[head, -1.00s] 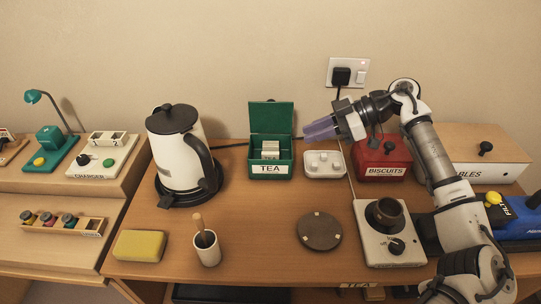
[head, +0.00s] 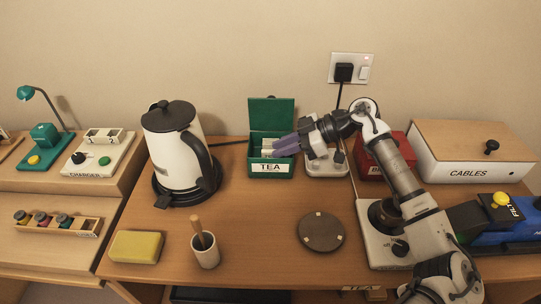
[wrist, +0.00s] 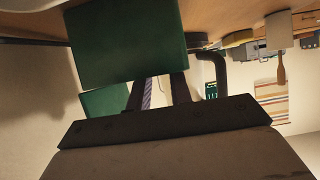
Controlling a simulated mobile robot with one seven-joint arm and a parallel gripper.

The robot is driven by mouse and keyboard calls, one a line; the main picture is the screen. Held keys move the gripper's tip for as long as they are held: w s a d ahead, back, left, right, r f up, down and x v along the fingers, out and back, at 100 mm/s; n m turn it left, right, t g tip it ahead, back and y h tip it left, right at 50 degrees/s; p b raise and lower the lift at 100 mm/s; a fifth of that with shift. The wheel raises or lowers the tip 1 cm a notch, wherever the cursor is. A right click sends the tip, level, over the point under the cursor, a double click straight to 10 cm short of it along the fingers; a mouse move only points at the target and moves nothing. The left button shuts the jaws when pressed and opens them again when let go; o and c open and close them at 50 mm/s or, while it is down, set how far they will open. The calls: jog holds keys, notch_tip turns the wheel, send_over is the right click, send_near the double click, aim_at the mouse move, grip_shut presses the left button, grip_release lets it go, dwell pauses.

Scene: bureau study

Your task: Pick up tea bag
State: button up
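The green tea box (head: 270,169), labelled TEA, stands on the desk right of the kettle with its lid (head: 272,114) raised. Pale tea bags (head: 267,147) stand inside it, partly hidden by my gripper. My gripper (head: 278,150) reaches in from the right, its purple fingertips at the box's right side, over or near the opening. In the wrist view my gripper (wrist: 160,94) shows two fingers with a gap between them and no tea bag visible there. A green surface of the box (wrist: 125,40) covers the upper left of that view and hides the fingertips.
The kettle (head: 170,130) stands left of the box. A white tray (head: 325,168) and a red biscuit box (head: 370,165) are to the right, partly behind my arm. A round dark mat (head: 321,232), a cup with a wooden-handled tool (head: 205,252) and a yellow sponge (head: 137,246) lie in front.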

jog(key=shift+x, duration=1)
grip_shut()
